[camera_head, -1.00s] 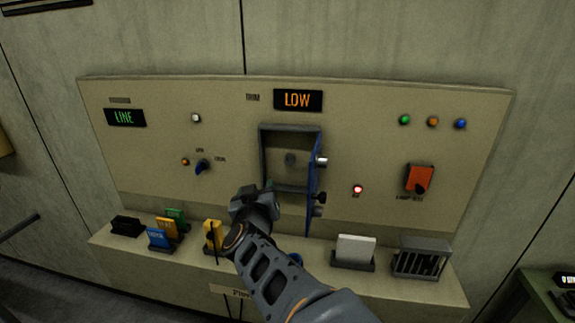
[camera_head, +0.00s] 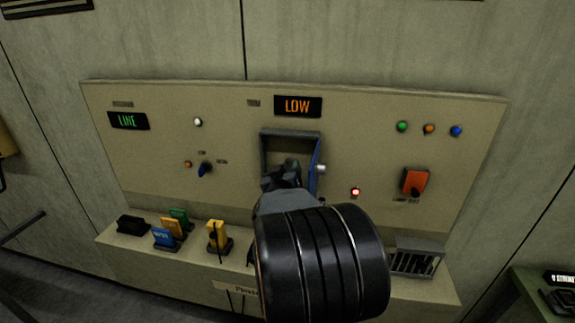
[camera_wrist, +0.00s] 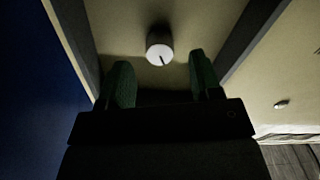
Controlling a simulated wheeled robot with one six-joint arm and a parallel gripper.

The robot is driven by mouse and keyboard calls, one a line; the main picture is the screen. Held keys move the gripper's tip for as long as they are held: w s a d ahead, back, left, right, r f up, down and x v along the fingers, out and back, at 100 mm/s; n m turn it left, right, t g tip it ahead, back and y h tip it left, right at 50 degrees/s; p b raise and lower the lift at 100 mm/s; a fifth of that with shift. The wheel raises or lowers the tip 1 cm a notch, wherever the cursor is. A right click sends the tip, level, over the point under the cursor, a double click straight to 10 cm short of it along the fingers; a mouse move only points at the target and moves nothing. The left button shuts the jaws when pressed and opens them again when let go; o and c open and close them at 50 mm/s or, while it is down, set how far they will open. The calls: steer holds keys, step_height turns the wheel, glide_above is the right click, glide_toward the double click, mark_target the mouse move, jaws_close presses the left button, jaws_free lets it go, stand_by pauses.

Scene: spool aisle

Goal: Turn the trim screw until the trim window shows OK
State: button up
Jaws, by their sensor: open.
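The trim window (camera_head: 298,106) reads LOW in orange at the top middle of the panel. Below it is an open recess with a dark frame (camera_head: 291,134) and a blue door swung out to the right (camera_head: 315,179). In the wrist view the trim screw (camera_wrist: 160,47) is a pale round knob with a dark slot mark, inside the recess. My gripper (camera_wrist: 160,85) is open and empty, its two green-padded fingers a little short of the screw and either side of its line. In the head view my gripper (camera_head: 284,170) is at the recess and hides the screw.
The ledge holds coloured tags (camera_head: 165,237), a yellow piece (camera_head: 218,236) and a slotted grey box (camera_head: 415,257). My arm hides part of the ledge.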

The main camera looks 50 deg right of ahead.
mark_target(289, 163)
steer(key=shift+x, duration=1.1)
steer(key=shift+c, duration=0.3)
steer(key=c, duration=0.9)
steer(key=shift+o, duration=0.2)
steer(key=m+b, duration=0.2)
steer(key=b, duration=0.1)
steer(key=shift+f, duration=0.35)
steer(key=m+b, duration=0.2)
steer(key=shift+b, duration=0.3)
steer(key=shift+r+m+b, duration=0.35)
steer(key=shift+m+b, duration=0.05)
steer(key=shift+m, duration=0.5)
steer(key=o, duration=0.9)
